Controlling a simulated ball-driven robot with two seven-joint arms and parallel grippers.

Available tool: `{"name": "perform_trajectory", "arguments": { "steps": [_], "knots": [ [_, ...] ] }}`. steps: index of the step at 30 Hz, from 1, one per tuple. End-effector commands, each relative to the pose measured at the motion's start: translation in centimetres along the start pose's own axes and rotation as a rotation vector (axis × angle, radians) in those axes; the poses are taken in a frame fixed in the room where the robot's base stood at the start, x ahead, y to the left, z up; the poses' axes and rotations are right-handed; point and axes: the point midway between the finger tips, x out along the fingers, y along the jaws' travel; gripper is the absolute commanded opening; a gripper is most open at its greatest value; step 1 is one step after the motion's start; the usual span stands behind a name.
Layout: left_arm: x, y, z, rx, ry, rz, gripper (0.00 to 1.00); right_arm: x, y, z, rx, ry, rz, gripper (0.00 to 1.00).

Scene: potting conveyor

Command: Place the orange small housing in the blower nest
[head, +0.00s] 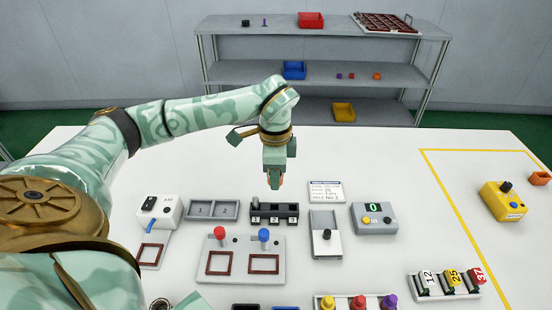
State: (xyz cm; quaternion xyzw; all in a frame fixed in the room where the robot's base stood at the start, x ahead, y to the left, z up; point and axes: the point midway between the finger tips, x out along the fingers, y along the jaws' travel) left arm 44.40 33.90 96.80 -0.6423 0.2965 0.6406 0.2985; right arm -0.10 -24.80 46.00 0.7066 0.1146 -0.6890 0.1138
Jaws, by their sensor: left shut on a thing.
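My left gripper (275,183) points down over the back middle of the table, just behind the black numbered holder. It is shut on a small orange piece, the orange housing (281,181), which shows only as a sliver between the fingers. The blower is a white box (160,211) marked AIR with a black switch and a blue tube, at the left of the table. In front of it is a flat plate with a dark red square frame, the blower nest (151,243), which looks empty. My right gripper is not in view.
A grey two-bay tray (212,210), the black numbered holder (274,215) and a plate with red and blue knobs (241,260) stand between. Right are a slider unit (326,235) and a green-display box (373,218). The back of the table is clear.

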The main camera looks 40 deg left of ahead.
Motion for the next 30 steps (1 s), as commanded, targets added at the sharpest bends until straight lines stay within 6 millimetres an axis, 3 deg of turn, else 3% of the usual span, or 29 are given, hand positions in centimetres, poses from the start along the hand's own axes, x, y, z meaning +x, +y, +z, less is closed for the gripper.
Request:
{"name": "perform_trajectory", "arguments": {
  "steps": [1,3,11,18,29,30],
  "knots": [
    [1.8,-0.7,0.2,0.0,-0.006,0.008,0.1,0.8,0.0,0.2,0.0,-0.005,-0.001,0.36],
    [3.0,-1.7,0.5,0.0,-0.005,0.007,0.1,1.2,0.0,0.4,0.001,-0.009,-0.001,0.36],
    [4.7,-3.4,0.9,0.003,-0.001,0.004,0.1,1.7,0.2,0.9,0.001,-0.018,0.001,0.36],
    [8.4,-3.8,1.0,0.005,-0.004,0.007,0.1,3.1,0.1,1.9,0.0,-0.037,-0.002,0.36],
    [8.6,-3.8,1.0,0.004,-0.002,0.004,0.1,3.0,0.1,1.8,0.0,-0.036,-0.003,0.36],
    [8.6,-3.8,1.0,0.004,-0.002,0.004,0.43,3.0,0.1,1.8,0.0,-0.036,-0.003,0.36]
  ]
}}
